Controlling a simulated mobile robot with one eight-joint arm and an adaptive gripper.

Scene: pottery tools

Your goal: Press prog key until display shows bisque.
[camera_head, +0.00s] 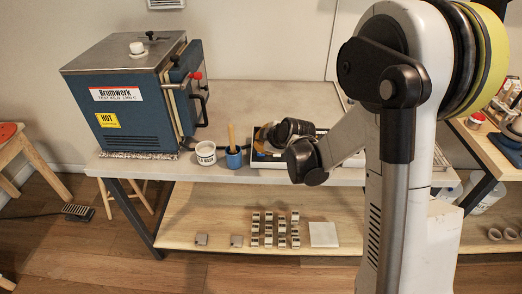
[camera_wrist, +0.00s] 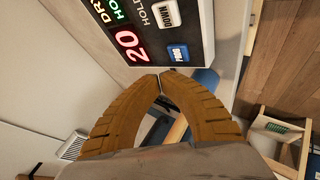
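The controller panel (camera_wrist: 150,45) fills the top of the wrist view, turned on its side. Its display shows a white word starting "DR" (camera_wrist: 102,10), cut off by the frame, a green word starting "HO", and a red "20" (camera_wrist: 131,45). The blue PROG key (camera_wrist: 178,53) is at the panel's lower right, beside the white DOWN key (camera_wrist: 167,13). My gripper (camera_wrist: 160,78) is shut and empty, its brown fingertips together just below the PROG key in the picture. I cannot tell whether they touch the panel. In the head view my arm hides most of the controller.
The blue kiln (camera_head: 130,95) stands at the table's left. A white bowl (camera_head: 205,153) and a blue cup with a wooden-handled tool (camera_head: 234,157) stand between it and my arm. The lower shelf (camera_head: 190,220) holds several small blocks. The table's back (camera_head: 260,95) is clear.

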